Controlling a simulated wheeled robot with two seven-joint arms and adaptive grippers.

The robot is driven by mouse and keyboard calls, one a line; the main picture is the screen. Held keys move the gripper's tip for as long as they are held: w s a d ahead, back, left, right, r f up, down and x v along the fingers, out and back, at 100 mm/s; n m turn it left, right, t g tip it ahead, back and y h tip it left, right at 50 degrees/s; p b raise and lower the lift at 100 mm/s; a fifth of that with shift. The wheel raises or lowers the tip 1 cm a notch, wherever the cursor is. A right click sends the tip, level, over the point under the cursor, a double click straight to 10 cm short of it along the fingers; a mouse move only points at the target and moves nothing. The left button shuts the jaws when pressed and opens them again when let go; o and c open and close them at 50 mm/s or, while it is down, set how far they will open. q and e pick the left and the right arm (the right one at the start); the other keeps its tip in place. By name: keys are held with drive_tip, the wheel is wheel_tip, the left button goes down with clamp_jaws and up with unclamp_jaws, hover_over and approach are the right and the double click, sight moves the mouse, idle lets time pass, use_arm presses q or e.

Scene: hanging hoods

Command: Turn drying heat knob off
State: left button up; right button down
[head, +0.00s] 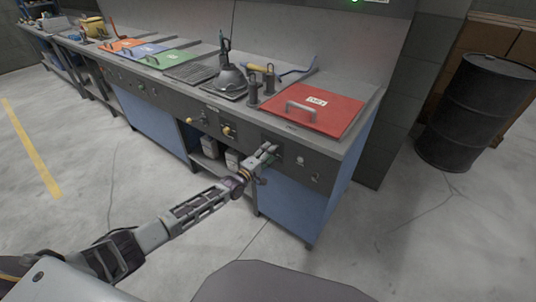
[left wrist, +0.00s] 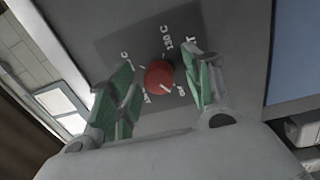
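A red round knob (left wrist: 159,77) sits on a dark panel with white lettering around it in the left wrist view. A small white mark shows on the knob's lower right edge; exactly which label it points at is hard to tell. In the head view my left gripper (head: 268,152) is at the front panel of the bench, below the red lid, and hides the knob. In the left wrist view my left gripper (left wrist: 158,68) is open, with green-padded fingers on either side of the knob. Gaps seem to show between the pads and the knob. My right gripper is not in view.
The grey bench (head: 330,148) carries a red lid (head: 322,112) with a handle, a dark flask-like vessel (head: 231,80) and several coloured lids. Yellow knobs (head: 228,130) are on the panel left of my gripper. A black barrel (head: 478,112) stands at right. The floor in front is clear.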

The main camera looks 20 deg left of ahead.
use_arm(q)
drive_tip(key=shift+s+a, duration=0.1)
drive_tip(key=shift+s, duration=0.05)
drive_tip(key=v, duration=1.1)
drive_tip(key=shift+s, duration=0.35)
idle(0.6)
drive_tip(key=shift+a+f, duration=0.1)
idle(0.4)
